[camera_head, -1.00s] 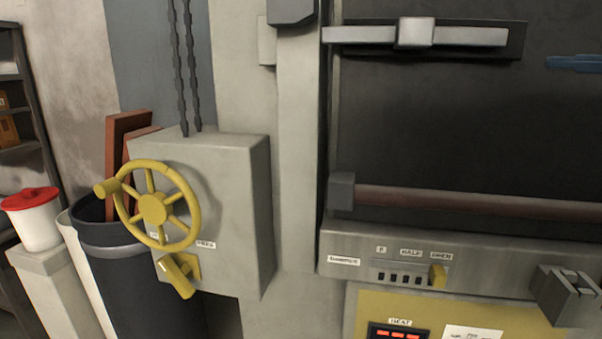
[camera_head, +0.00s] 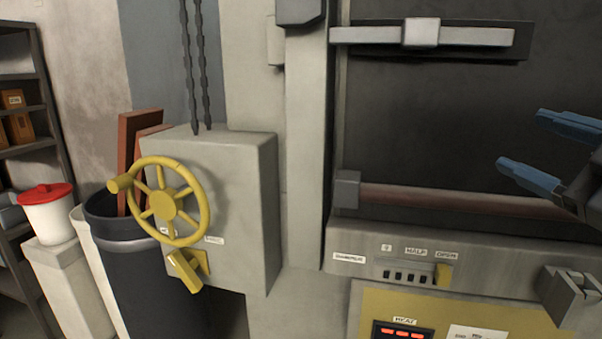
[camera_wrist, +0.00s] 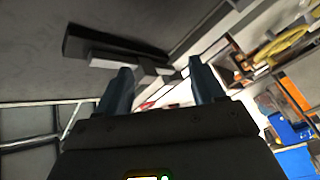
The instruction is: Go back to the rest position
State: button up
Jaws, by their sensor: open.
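My gripper (camera_head: 532,150) is at the right edge of the head view, in front of the dark furnace front. Its two blue fingers are spread apart with nothing between them. In the wrist view my gripper (camera_wrist: 160,88) also shows open and empty, with a pale bar handle (camera_wrist: 125,64) beyond the fingers. The yellow handwheel (camera_head: 168,202) is on a grey box (camera_head: 235,190) to the left, well apart from my gripper. A yellow lever (camera_head: 185,270) is below the wheel.
The grey slider panel (camera_head: 400,270) has a yellow knob (camera_head: 443,274) beneath the word OPEN. A dark bin (camera_head: 140,275) and a white bucket with a red lid (camera_head: 48,215) stand at the left. A reddish bar (camera_head: 440,198) crosses the furnace front.

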jog(key=s+a+f+m+g+h, duration=0.15)
jog(key=s+f+m, duration=0.25)
jog(key=f, duration=0.5)
jog(key=s+a+f+m+h, duration=0.2)
jog(key=s+f+m+h, duration=0.15)
jog(key=f, duration=0.45)
jog(key=s+a+f+m+h, duration=0.1)
jog(key=s+f+m, duration=0.4)
jog(key=f, duration=0.4)
jog(key=s+a+f+g, duration=0.1)
jog(key=s+a+f, duration=0.1)
jog(key=s, duration=1)
jog(key=s+a+f+g, duration=0.1)
jog(key=s+a+f, duration=0.1)
jog(key=s, duration=0.9)
jog(key=shift+s+a+f+m, duration=0.15)
jog(key=shift+s+f+m, duration=0.2)
jog(key=shift+m, duration=0.1)
